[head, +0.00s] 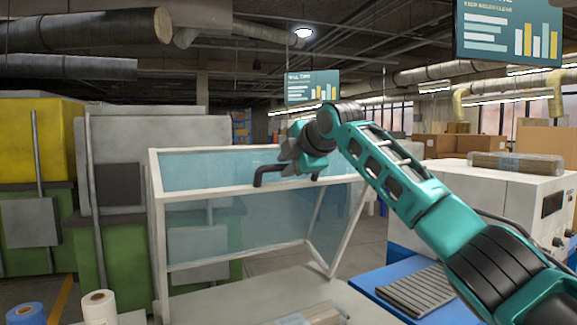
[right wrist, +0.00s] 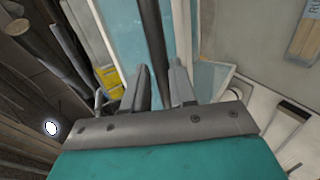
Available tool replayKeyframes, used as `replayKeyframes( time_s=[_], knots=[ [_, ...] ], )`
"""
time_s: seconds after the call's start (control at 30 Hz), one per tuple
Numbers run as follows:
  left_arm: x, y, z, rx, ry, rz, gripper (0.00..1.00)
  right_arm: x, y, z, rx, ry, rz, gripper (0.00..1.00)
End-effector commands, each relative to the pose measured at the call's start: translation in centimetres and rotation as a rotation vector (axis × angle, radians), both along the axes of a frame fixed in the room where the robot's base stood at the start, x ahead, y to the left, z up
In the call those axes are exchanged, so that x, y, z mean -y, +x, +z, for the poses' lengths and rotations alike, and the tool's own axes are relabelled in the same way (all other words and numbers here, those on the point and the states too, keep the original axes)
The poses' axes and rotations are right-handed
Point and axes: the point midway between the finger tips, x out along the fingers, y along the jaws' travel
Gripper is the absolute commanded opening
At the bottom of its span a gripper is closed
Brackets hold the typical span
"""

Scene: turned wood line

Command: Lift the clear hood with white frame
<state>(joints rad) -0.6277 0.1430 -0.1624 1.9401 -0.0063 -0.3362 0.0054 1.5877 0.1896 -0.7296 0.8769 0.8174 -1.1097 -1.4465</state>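The clear hood with white frame (head: 158,230) stands left of centre in the head view, with bluish see-through panels. A dark handle (head: 258,178) runs along its upper front edge. My right gripper (head: 299,168) is at this handle, and my own wrist covers part of it. In the right wrist view the dark handle bar (right wrist: 153,40) runs between the two fingers of my right gripper (right wrist: 160,78). The fingers stand apart on either side of the bar. I cannot tell whether they press on it. My left gripper is not in view.
Green and grey machines (head: 40,230) stand behind at the left. A white spool (head: 99,306) is at the lower left.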

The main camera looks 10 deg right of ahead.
Motion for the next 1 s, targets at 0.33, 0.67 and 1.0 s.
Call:
replayKeyframes(
  time_s=[0.33, 0.67, 1.0],
  knots=[
    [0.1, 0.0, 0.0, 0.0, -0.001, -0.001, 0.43, 0.0, 0.0, -0.2, -0.005, 0.001, -0.001, 0.44],
    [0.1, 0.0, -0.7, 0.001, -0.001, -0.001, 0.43, 0.7, -1.6, 0.6, -0.002, 0.001, -0.001, 0.44],
    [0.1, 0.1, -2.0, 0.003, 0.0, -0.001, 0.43, 2.7, -7.3, 3.8, 0.001, 0.001, -0.001, 0.44]
  ],
)
